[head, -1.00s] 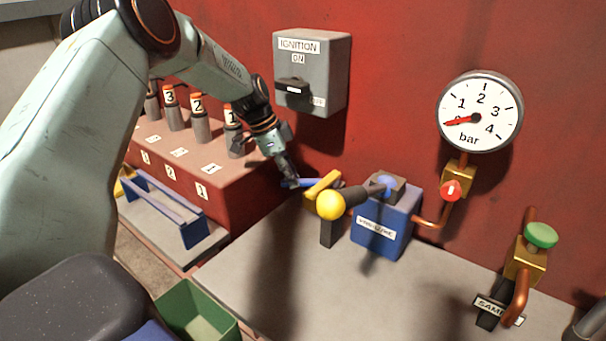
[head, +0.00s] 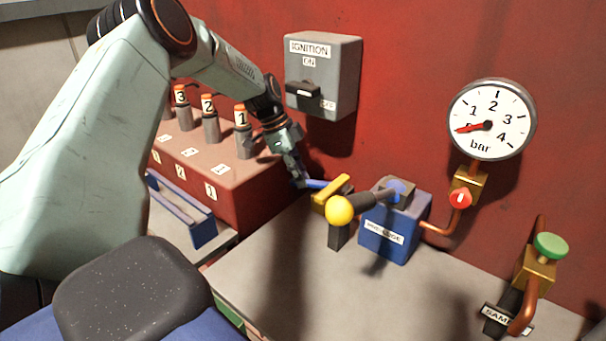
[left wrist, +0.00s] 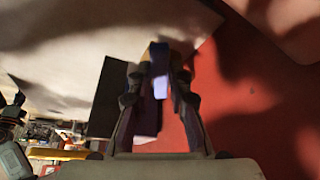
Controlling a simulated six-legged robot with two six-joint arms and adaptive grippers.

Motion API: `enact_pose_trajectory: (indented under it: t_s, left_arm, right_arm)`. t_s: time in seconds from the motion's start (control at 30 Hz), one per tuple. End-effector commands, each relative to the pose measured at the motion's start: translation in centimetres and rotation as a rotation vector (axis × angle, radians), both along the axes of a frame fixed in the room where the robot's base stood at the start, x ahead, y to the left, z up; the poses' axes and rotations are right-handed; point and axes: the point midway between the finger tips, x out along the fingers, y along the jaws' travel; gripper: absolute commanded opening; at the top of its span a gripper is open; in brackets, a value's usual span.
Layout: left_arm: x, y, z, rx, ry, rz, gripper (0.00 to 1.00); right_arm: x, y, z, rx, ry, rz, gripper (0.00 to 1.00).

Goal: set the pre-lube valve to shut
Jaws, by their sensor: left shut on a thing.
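The valve has a brass-yellow body (head: 331,192) and a blue lever (head: 318,184) pointing left from it, roughly level. It sits at the back of the grey bench, left of the blue box. My left gripper (head: 298,180) is at the lever's outer end and shut on it. In the left wrist view the blue lever (left wrist: 158,85) shows between the two dark fingers (left wrist: 160,95). The valve's label and lower part are not readable or are hidden. My right gripper is not in view.
A blue box (head: 394,238) with a black lever and yellow ball (head: 339,210) stands close right of the valve. A pressure gauge (head: 491,120) reads near zero. The ignition box (head: 322,75) is on the red wall; numbered posts (head: 210,122) stand left. The bench front is clear.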

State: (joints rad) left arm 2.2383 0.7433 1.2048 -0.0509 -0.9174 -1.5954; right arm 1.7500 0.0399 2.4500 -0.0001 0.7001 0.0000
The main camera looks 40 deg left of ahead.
Motion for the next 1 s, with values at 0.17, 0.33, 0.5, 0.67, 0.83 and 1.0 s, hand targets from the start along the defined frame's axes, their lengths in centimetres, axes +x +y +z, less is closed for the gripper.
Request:
enact_pose_trajectory:
  t_s: [0.17, 0.33, 0.5, 0.67, 0.83, 1.0]
  left_arm:
    - [0.3, 0.2, 0.3, 0.003, -0.009, 0.004, 0.0]
    - [0.3, 0.1, 0.3, 0.003, -0.007, 0.002, 0.28]
    - [0.3, -0.1, 0.1, 0.002, -0.005, -0.001, 0.41]
    - [0.3, -0.1, 0.1, 0.002, -0.003, -0.002, 0.41]
    - [0.3, -0.2, 0.0, 0.001, -0.002, 0.0, 0.41]
    - [0.7, -0.8, 0.0, 0.002, -0.001, 0.011, 0.41]
  right_arm:
    - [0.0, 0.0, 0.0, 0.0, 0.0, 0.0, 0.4]
    - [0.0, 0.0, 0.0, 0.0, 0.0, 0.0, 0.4]
    - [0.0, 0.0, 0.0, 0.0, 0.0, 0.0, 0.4]
    - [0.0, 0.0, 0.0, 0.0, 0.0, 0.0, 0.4]
    - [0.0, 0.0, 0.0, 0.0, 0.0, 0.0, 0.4]
    - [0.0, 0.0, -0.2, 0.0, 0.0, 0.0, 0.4]
